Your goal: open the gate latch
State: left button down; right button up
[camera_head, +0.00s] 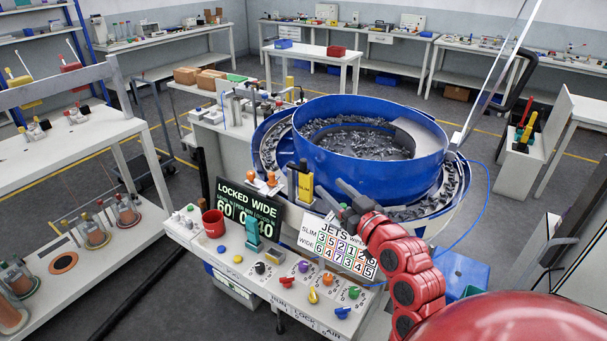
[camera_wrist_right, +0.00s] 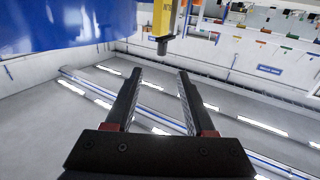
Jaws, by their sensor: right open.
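My right gripper (camera_head: 340,196) is to the right of the yellow piece, in front of the bowl, open and empty. In the right wrist view, my two dark fingers (camera_wrist_right: 157,92) are spread apart, with the yellow piece (camera_wrist_right: 163,18) beyond them and nothing between them. My left gripper is not in view.
A panel of coloured knobs (camera_head: 287,281) runs along the bench front. A red cup (camera_head: 213,222), a "LOCKED WIDE" display (camera_head: 249,205) and a "JETS" number card (camera_head: 336,243) stand there. Blue tubing passes to the right of the bowl.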

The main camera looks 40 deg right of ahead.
aim_at(305, 165)
jog(key=w, duration=0.4)
jog(key=w+b, duration=0.1)
jog(key=w, duration=0.3)
jog(key=w+b, duration=0.1)
jog(key=w, duration=0.3)
jog(key=shift+d+r, duration=0.1)
jog(key=shift+d, duration=0.2)
jog(key=shift+w+d, duration=0.1)
jog(key=shift+w, duration=0.65)
grip_shut()
